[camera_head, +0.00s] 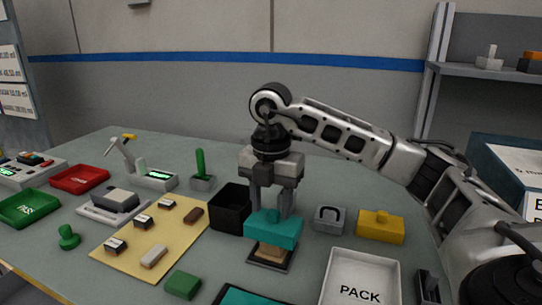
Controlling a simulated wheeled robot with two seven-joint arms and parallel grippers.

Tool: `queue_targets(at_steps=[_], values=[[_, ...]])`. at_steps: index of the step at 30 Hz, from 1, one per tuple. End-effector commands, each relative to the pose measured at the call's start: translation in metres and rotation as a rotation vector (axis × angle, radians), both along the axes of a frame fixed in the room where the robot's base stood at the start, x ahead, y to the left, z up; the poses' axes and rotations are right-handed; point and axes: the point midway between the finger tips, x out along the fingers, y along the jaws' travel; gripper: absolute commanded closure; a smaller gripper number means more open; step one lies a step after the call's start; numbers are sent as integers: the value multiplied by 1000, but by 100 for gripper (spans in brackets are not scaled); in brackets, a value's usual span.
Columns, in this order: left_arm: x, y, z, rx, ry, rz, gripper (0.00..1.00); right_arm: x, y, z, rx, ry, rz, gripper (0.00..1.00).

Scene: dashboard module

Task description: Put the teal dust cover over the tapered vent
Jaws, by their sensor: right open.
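The teal dust cover (273,230) is over the top of a tan tapered block, which I take for the tapered vent (270,254). The lower part of the vent shows below the cover, on a dark square base (284,267). I cannot tell whether the cover is fully down. My right gripper (271,207) points straight down at the cover, with its two fingers open. The fingertips are at the cover's top, partly hidden by it, and I cannot tell whether they touch it. My left gripper is not in view.
A black open box (231,209) stands close to the left of the cover. A grey block with a dark loop (330,219) and a yellow block (381,227) are to the right. A white PACK tray (377,262) lies in front right. A yellow mat (130,251) holds several small parts.

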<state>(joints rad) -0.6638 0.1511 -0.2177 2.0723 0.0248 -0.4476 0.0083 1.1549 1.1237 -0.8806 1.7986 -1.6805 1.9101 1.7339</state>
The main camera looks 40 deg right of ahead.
Motion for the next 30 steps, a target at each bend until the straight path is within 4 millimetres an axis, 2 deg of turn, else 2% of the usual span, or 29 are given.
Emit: queue_targets(at_steps=[4,5,9,15,21,30], values=[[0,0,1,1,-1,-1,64,1,1,38,2,-7,2,54],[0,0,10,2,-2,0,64,1,0,51,0,-8,1,54],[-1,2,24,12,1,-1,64,0,0,88,-2,-6,1,54],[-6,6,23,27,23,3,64,0,0,123,-1,-3,0,54],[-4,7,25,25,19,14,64,0,0,138,-1,0,1,54],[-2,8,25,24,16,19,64,0,0,138,0,0,1,54]])
